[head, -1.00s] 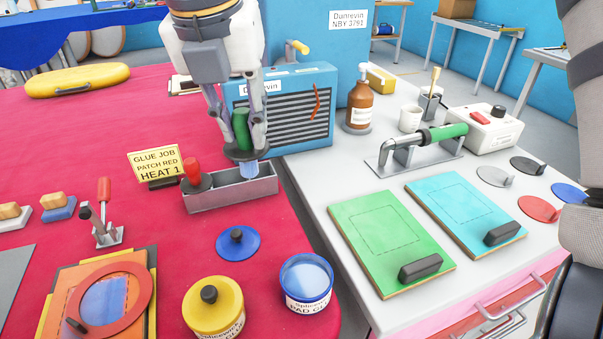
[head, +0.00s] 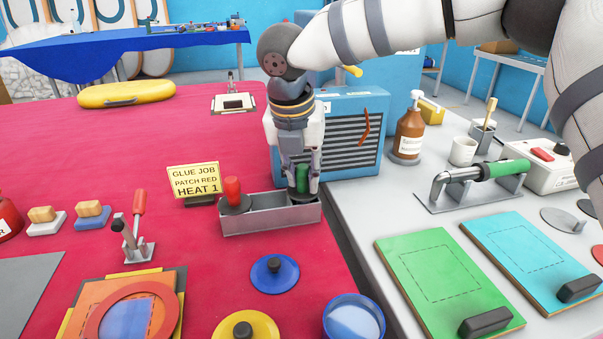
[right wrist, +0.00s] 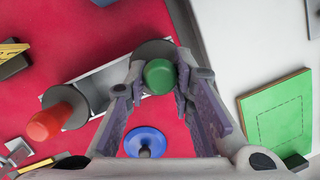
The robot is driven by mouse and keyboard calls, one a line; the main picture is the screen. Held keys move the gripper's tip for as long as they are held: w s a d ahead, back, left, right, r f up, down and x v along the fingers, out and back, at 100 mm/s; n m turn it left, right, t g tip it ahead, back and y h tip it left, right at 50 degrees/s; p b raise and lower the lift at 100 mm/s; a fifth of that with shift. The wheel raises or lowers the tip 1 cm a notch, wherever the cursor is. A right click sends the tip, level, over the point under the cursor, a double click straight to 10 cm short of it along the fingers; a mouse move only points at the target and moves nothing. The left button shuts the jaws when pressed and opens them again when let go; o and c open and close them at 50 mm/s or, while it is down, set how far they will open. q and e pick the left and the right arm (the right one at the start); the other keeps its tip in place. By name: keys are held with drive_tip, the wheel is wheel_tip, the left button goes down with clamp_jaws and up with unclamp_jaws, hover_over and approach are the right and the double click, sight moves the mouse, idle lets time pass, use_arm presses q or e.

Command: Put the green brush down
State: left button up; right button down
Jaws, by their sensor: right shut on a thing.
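The green brush (head: 302,180) is upright at the right end of the grey metal trough (head: 262,220). Its dark round collar sits level with the trough's rim, and its bristles are hidden below. My right gripper (head: 302,190) points down from above and is shut on the green brush. In the right wrist view, the brush's green handle (right wrist: 159,76) shows between the two fingers (right wrist: 160,88). A red-handled brush (head: 233,190) stands at the trough's left end. My left gripper is not in view.
A yellow sign (head: 194,181) stands behind the trough's left. A blue heater box (head: 352,110) stands close behind the gripper. In front lie a blue lid (head: 260,280) and an open glue pot (head: 352,320). Green (head: 430,265) and cyan boards (head: 520,255) lie on the right bench.

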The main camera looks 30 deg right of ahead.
drive_tip(key=shift+r, duration=0.1)
drive_tip(key=shift+f, duration=0.4)
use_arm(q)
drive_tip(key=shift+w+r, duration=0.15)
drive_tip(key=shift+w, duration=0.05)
use_arm(e)
drive_tip(key=c, duration=1.4)
unclamp_jaws()
drive_tip(key=shift+f, duration=0.1)
drive_tip(key=shift+r, duration=0.3)
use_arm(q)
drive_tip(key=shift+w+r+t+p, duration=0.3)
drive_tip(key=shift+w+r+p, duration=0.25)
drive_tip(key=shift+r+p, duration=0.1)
use_arm(e)
drive_tip(key=v, duration=1.2)
drive_tip(key=shift+r, duration=0.2)
drive_tip(key=shift+s, duration=0.1)
